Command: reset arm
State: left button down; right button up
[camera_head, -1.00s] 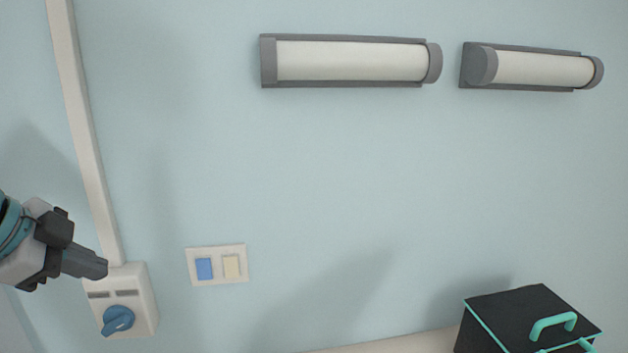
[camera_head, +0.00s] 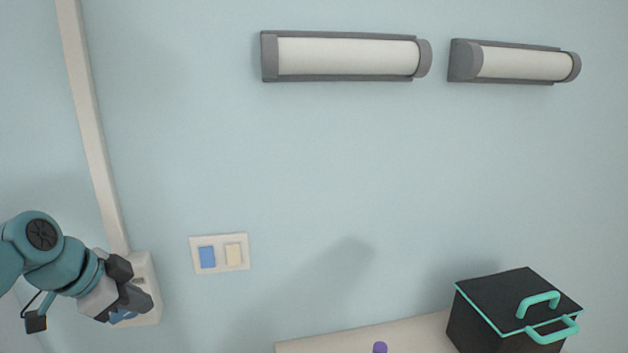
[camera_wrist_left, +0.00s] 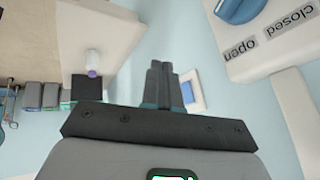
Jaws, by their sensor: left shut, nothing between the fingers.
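My left gripper (camera_head: 140,302) comes in from the left in the head view, in front of the wall box with the blue knob (camera_head: 124,317), which it mostly covers. In the left wrist view the two fingers (camera_wrist_left: 158,82) are together, shut with nothing between them. The blue knob (camera_wrist_left: 240,8) shows at the top right there, on a white box with "closed" and "open" labels, apart from the fingers. My right gripper is not in view.
A switch plate (camera_head: 220,254) with a blue and a cream switch is on the wall. A black box with teal handles (camera_head: 500,312) stands on a pale counter (camera_head: 315,343), near a purple-topped item (camera_head: 380,347). Two lamps (camera_head: 345,57) hang above. The mid wall is clear.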

pick_arm(q)
jog(key=s+d+f+n+g, duration=0.15)
jog(key=d+f, duration=0.25)
jog(key=f, duration=0.7)
jog(key=s+d+f+n+g+b, duration=0.1)
jog(key=d+f+n, duration=0.2)
jog(key=f, duration=0.8)
jog(key=s+d+f+n+g, duration=0.1)
jog(key=s+d+f+n, duration=0.2)
jog(key=f, duration=0.9)
jog(key=s+d+f+n, duration=0.2)
jog(key=s+d+f, duration=0.1)
jog(key=s, duration=0.3)
jog(key=s+d+f+n+g, duration=0.1)
jog(key=s+d+f, duration=0.1)
jog(key=s+f, duration=0.4)
jog(key=s+d+f+n+g, duration=0.1)
jog(key=s+d+f+n, duration=0.1)
jog(key=s, duration=0.5)
notch_tip(320, 180, down, 2)
jog(key=shift+d+f+n+h+b, duration=0.15)
jog(key=shift+d+n+h+b, duration=0.25)
jog(key=shift+d, duration=0.4)
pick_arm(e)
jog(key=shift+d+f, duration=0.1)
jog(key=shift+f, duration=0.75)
pick_arm(q)
jog(key=shift+s, duration=0.1)
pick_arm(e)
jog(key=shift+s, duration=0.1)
